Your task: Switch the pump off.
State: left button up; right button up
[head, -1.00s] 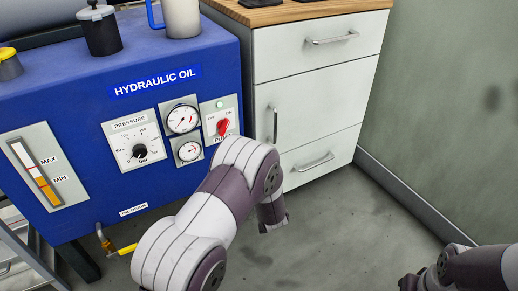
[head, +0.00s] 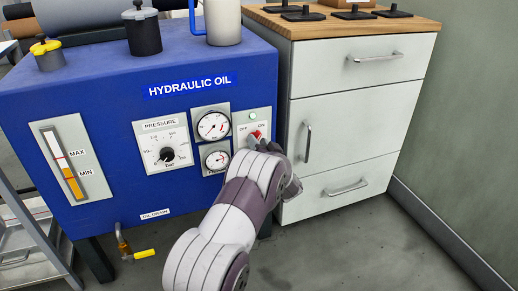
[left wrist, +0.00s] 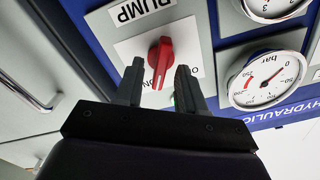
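The pump switch is a red knob (head: 256,135) on a white plate on the blue hydraulic oil unit (head: 100,105). OFF is printed at its upper left and ON at its upper right; its handle points toward ON. A small pale green lamp (head: 252,115) is above it. My left gripper (left wrist: 160,83) is open in the left wrist view, with the red knob (left wrist: 160,60) between its two fingers and visible gaps on both sides. In the head view my left wrist hides the fingers and the plate's lower part. My right gripper is out of view.
Two gauges (head: 213,125) and a pressure dial (head: 167,153) are left of the switch. A white drawer cabinet (head: 350,115) stands close on the right. A drain valve with a yellow handle (head: 144,254) is below the unit. Clear floor (head: 350,245) lies in front.

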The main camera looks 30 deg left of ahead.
pick_arm(q)
jog(key=shift+a, duration=0.1)
grip_shut()
jog(key=shift+n, duration=0.3)
jog(key=shift+s+a+n+p, duration=0.1)
jog(key=shift+n+p, duration=0.25)
jog(key=shift+n, duration=2.45)
jog(key=shift+s+a+n+p, duration=0.1)
jog(key=shift+n+p, duration=0.25)
jog(key=shift+n, duration=2.45)
jog(key=shift+d+f, duration=0.1)
